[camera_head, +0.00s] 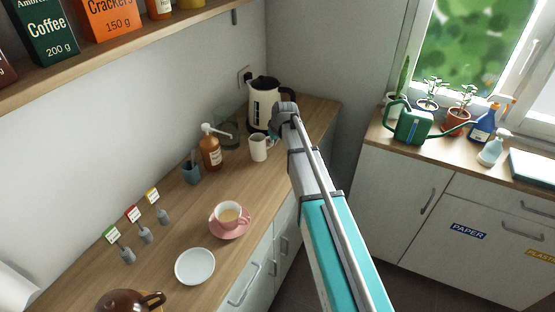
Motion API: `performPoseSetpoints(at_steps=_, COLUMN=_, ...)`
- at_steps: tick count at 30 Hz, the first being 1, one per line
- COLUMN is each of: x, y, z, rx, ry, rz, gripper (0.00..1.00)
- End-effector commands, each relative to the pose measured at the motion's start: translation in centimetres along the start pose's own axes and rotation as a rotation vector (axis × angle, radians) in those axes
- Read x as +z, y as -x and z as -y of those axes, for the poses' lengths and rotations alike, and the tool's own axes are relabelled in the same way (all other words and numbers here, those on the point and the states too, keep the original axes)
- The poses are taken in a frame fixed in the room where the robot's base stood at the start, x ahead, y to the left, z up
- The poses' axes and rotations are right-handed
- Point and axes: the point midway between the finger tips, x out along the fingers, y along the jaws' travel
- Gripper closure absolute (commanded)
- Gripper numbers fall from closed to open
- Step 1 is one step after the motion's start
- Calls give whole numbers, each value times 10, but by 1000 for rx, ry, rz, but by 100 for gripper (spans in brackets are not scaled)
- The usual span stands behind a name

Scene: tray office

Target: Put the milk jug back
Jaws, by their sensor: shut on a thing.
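The milk jug (259,148) is a small white vessel at the far end of the wooden counter (205,205), in front of the kettle. My gripper (275,134) is at the jug's right side and shut on it. My arm hides most of the gripper, so the fingers are hard to make out. The jug looks upright. I cannot tell whether its base touches the counter.
A cream kettle (263,100), glass container (226,128), brown pump bottle (210,150) and blue-grey cup (191,172) stand nearby. Nearer are a pink cup (230,216) on a saucer, a white plate (195,266), small label stands (145,235) and a brown teapot (125,302).

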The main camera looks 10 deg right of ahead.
Motion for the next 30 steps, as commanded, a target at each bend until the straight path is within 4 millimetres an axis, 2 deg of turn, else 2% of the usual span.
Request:
performPoseSetpoints(at_steps=5, x=2, y=5, z=2, rx=-1, ry=1, rz=0, gripper=100)
performPoseSetpoints(at_steps=11, x=13, y=24, z=0, rx=2, ry=-5, rz=-1, gripper=100)
performPoseSetpoints(at_steps=30, x=88, y=140, z=-7, rx=20, ry=-46, rz=-3, gripper=100)
